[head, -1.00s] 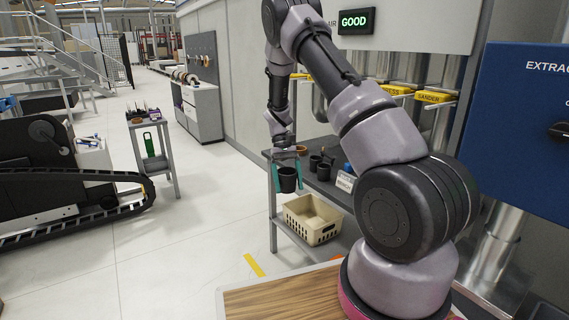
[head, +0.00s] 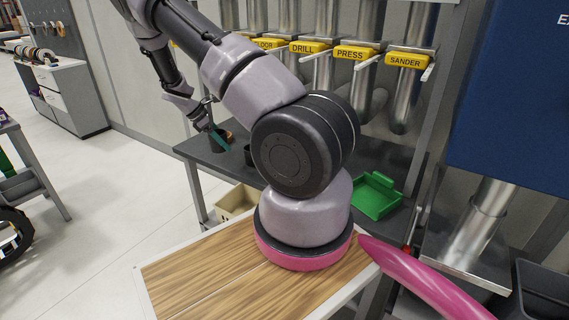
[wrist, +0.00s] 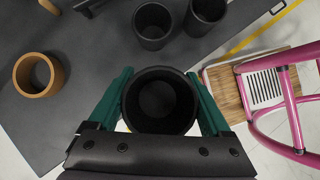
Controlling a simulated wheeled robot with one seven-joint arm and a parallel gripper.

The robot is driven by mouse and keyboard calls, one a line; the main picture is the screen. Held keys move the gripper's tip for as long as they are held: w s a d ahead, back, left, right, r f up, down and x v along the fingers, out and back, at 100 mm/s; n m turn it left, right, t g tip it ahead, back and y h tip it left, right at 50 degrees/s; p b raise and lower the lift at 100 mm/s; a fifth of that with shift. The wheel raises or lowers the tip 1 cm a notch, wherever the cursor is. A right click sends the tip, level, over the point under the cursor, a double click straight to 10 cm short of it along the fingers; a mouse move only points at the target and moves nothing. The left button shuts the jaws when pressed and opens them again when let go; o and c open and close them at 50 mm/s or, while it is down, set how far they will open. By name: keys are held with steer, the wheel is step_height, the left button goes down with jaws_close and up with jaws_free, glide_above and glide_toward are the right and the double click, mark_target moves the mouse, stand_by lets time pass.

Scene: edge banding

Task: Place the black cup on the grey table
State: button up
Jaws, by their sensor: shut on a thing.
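My gripper (wrist: 160,103) has green fingers and is shut on a black cup (wrist: 160,128), one finger on each side. In the wrist view I look down into the cup's open top. The cup is upright near the edge of the dark grey table (wrist: 95,50), with pale floor showing just beside it. I cannot tell if its base touches the tabletop. In the head view my gripper (head: 216,138) is over the left part of the grey table (head: 222,164), and the cup is mostly hard to make out there.
Two black cups, one here (wrist: 152,24) and one beside it (wrist: 205,14), stand ahead of the held cup. A brown cup (wrist: 38,78) stands to the left. A green tray (head: 376,194) lies at the table's right. A beige crate (head: 236,200) sits below.

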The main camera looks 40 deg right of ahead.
steer(key=w+d+n+t+y, duration=0.45)
steer(key=w+n+t, duration=0.3)
steer(key=n, duration=1.05)
steer(key=shift+t+h, duration=0.45)
steer(key=f, duration=0.9)
steer(key=shift+s+d, duration=0.1)
steer(key=shift+d, duration=0.15)
steer(key=o, duration=1.2)
steer(key=shift+c, duration=0.2)
